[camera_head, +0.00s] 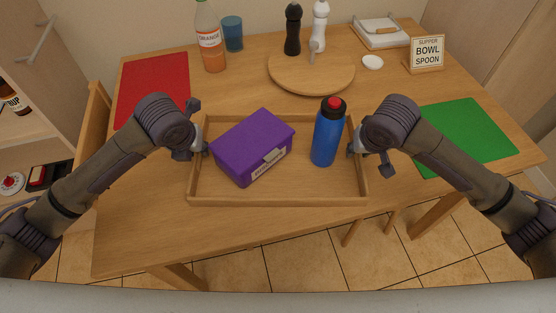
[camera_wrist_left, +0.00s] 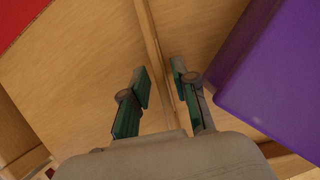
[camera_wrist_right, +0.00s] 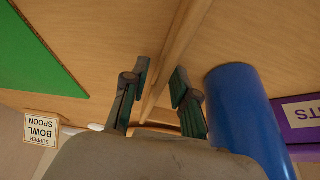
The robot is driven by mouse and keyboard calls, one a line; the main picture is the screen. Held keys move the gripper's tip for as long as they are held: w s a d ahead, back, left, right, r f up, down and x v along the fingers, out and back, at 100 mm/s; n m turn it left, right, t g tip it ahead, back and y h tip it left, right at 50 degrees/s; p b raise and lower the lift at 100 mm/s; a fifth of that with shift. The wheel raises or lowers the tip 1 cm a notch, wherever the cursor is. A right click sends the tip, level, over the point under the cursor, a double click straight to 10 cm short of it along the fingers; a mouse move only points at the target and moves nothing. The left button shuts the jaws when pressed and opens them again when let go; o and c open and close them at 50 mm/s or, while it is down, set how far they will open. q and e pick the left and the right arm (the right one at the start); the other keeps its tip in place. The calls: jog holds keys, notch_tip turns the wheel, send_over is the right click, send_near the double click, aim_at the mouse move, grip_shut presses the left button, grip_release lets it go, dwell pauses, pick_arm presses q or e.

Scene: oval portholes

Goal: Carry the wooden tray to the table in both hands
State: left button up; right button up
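The wooden tray (camera_head: 278,202) rests on the wooden table, near its front edge. In it are a purple box (camera_head: 250,140) with a label, tilted in heading, and an upright blue bottle (camera_head: 326,138) with a red and black top. My left gripper (camera_head: 204,149) is at the tray's left wall; in the left wrist view its open fingers (camera_wrist_left: 160,85) straddle the wall (camera_wrist_left: 153,45), with small gaps. My right gripper (camera_head: 352,149) is at the right wall; in the right wrist view its open fingers (camera_wrist_right: 160,80) straddle the wall (camera_wrist_right: 182,35), also with gaps.
A red mat (camera_head: 152,85) lies at the left and a green mat (camera_head: 465,135) at the right. Behind the tray are a round board (camera_head: 311,76) with two mills, an orange bottle (camera_head: 209,40), a blue cup (camera_head: 232,34) and a sign (camera_head: 427,52). A chair (camera_head: 92,130) stands at left.

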jog(key=shift+r, duration=0.1)
pick_arm(q)
jog(key=v, duration=1.2)
pick_arm(e)
jog(key=v, duration=1.1)
jog(key=shift+s+r, duration=0.25)
jog(key=shift+r, duration=0.1)
pick_arm(q)
jog(key=shift+s, duration=0.1)
